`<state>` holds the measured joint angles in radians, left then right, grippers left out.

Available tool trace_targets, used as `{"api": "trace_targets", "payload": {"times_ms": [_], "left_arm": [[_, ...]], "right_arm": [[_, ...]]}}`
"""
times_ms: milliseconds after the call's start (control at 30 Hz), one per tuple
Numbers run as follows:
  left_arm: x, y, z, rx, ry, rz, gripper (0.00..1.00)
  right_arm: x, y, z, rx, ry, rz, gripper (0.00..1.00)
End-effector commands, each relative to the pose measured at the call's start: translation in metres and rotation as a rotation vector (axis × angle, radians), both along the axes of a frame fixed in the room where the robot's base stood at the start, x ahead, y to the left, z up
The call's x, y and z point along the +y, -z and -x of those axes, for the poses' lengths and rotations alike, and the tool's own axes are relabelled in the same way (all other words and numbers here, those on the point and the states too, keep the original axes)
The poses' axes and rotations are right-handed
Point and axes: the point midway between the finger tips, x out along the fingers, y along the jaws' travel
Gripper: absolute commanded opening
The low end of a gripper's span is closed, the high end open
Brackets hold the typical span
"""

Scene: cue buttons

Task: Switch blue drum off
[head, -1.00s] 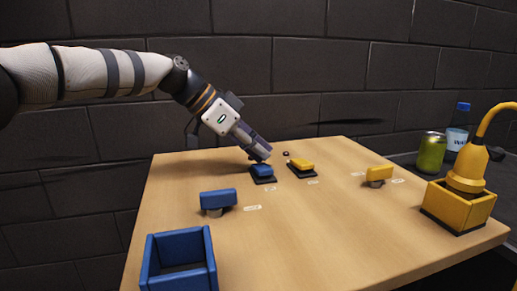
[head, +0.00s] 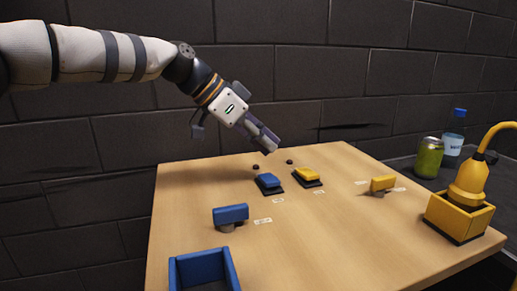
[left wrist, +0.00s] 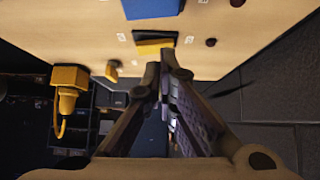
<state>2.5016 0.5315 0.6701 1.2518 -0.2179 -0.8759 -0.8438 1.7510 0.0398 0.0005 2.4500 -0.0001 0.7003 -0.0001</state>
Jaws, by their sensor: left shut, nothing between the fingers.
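A blue rocker-like button (head: 268,181) on a dark base sits toward the back of the wooden table; part of it shows in the left wrist view (left wrist: 150,8). A blue knob (head: 231,214) on a grey stem stands in front of it. A blue open-topped box (head: 204,264) is at the front edge, cut off by the frame. I see no drum that I can make out. My left gripper (head: 270,144) is shut and empty, above and behind the blue button, apart from it. Its fingertips also show in the left wrist view (left wrist: 163,75). My right gripper is not in view.
A yellow button (head: 307,176) is right of the blue one, with a yellow knob (head: 383,184) farther right. A yellow lamp-like thing (head: 469,180) stands in a yellow box (head: 457,219). Small dark dots (head: 256,167) lie behind the buttons. A brick wall is behind.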

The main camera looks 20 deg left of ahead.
Motion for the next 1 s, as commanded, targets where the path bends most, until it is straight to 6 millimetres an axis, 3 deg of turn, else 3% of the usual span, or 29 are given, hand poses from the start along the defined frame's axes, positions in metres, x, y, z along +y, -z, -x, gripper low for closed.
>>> {"api": "trace_targets", "payload": {"times_ms": [33,400,1000], "left_arm": [[0.011,-0.016,0.003,-0.014,-0.005,0.004,0.0],[0.059,-0.06,0.025,-0.001,-0.003,0.002,0.0],[0.065,-0.067,0.028,0.0,-0.002,0.002,0.0]], "right_arm": [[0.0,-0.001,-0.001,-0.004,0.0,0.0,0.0],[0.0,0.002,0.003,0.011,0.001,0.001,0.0],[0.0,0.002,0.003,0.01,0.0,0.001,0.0]]}}
